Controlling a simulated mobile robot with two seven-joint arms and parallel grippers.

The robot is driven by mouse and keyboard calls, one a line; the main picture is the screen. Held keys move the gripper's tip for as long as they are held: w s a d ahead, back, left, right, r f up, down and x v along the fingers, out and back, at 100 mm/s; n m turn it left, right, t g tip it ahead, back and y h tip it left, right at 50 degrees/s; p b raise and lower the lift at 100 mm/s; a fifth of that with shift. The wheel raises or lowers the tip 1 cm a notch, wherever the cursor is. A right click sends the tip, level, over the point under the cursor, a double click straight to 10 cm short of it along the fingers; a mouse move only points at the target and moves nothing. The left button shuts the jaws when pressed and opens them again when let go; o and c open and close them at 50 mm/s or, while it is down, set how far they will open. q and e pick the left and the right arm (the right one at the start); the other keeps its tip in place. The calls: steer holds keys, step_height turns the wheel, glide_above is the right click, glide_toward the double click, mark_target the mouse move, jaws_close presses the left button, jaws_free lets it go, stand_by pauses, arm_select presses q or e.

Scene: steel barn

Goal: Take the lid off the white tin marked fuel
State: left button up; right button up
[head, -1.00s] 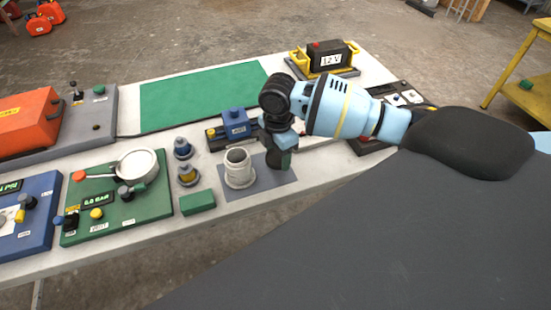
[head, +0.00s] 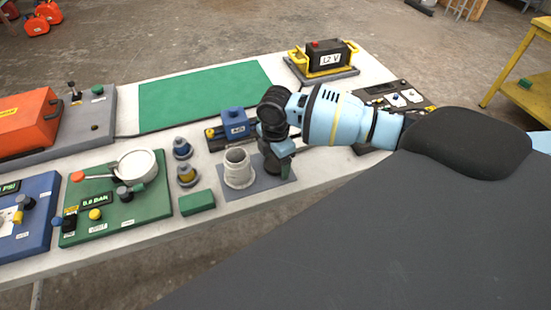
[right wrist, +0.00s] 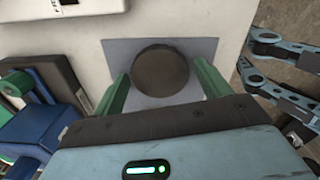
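A whitish open-topped cylinder (head: 238,167) stands upright on a grey mat (head: 268,190); I can read no mark on it. My right gripper (head: 277,160) is just right of it, low over the mat and pointing down. In the right wrist view its two green fingers (right wrist: 160,82) stand on either side of a dark round top (right wrist: 160,72) above the mat.
A yellow-handled 12 V battery (head: 326,58) is at the back. A green mat (head: 205,95) is clear. My dark arm hides the table's front right.

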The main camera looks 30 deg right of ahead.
mark_target(275, 163)
steer(key=shift+o, duration=0.2)
steer(key=shift+r, duration=0.1)
arm_select(q)
steer(key=shift+w+a+r+p, duration=0.15)
steer(key=shift+w+r+p, duration=0.35)
steer(key=shift+w+r, duration=0.1)
arm_select(e)
step_height(275, 163, up, 12)
arm_select(q)
steer(key=shift+s, duration=0.1)
